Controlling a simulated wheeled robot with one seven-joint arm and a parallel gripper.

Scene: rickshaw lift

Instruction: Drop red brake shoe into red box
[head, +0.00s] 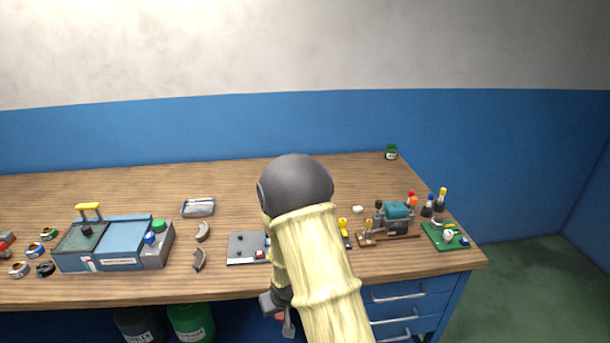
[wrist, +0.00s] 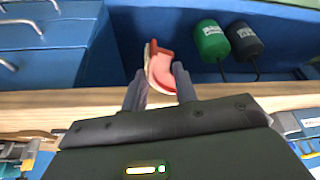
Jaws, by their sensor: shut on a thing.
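My gripper (wrist: 158,72) is shut on the red brake shoe (wrist: 163,68), a curved red piece with a pale edge, held between the two fingers in the wrist view. In the head view, my gripper is mostly hidden by my arm, in front of the bench's front edge and below its top. A small bit of the red shoe (head: 280,316) shows there beside a finger. I cannot make out a red box in either view; my arm and gripper cover part of the space under the bench.
A green bin (wrist: 210,40) and a black bin (wrist: 245,40) stand under the workbench (head: 120,293). Blue drawers (head: 410,309) are on the bench's right. Two grey curved pieces (head: 202,232), a blue toolbox (head: 122,240) and small tools lie on top.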

